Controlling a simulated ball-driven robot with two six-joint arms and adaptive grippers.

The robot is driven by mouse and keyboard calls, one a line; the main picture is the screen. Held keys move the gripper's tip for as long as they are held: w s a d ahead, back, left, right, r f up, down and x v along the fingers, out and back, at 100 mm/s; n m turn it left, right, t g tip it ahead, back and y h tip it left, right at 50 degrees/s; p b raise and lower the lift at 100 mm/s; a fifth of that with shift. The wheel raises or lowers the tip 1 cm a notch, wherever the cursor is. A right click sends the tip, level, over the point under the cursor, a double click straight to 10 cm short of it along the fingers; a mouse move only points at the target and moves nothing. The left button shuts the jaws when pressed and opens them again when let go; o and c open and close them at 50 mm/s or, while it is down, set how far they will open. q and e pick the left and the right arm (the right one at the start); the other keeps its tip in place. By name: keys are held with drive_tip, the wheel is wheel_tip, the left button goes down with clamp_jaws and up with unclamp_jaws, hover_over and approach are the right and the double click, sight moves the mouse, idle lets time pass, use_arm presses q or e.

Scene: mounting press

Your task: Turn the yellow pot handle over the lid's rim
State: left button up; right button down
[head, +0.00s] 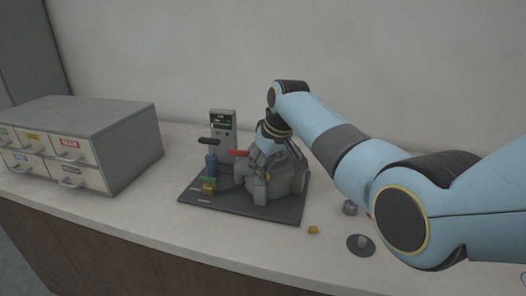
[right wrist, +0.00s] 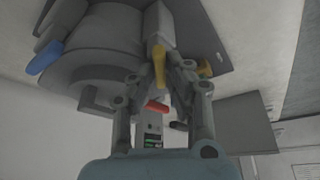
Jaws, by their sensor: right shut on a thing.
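The mounting press (head: 275,183) stands on a dark base plate (head: 250,210). Its round grey body also shows in the right wrist view (right wrist: 100,55). My right gripper (head: 262,170) reaches down onto the press from the upper right. In the right wrist view the yellow pot handle (right wrist: 160,65) lies between the fingers of my right gripper (right wrist: 162,80), which is shut on it. The handle sits beside a grey block at the rim of the round body. In the head view the arm and gripper hide the handle. My left gripper is not in view.
A control box (head: 223,125) is behind. A drawer cabinet (head: 105,140) is at left. A small yellow block (head: 313,230) and a dark disc (head: 360,245) lie at the front right.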

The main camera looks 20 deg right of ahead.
drive_tip(key=m+p, duration=0.1)
drive_tip(key=m+h+p, duration=0.1)
drive_tip(key=shift+a+r+m, duration=0.1)
drive_tip(key=shift+r+m, duration=0.1)
drive_tip(key=shift+m, duration=0.2)
drive_tip(key=m+h+p, duration=0.1)
drive_tip(key=m, duration=0.1)
drive_tip(key=shift+a+f+m, duration=0.1)
drive_tip(key=shift+m, duration=0.3)
drive_tip(key=shift+f+m+h, duration=0.1)
drive_tip(key=shift+m+h, duration=0.5)
drive_tip(key=shift+m, duration=0.6)
drive_tip(key=shift+w+a+m+h+b, duration=0.1)
drive_tip(key=shift+m+h+b, duration=0.45)
drive_tip(key=shift+m, duration=0.65)
drive_tip(key=c, duration=1.6)
unclamp_jaws()
drive_tip(key=shift+c, duration=0.2)
drive_tip(key=v, duration=1.2)
drive_tip(key=shift+w, duration=0.2)
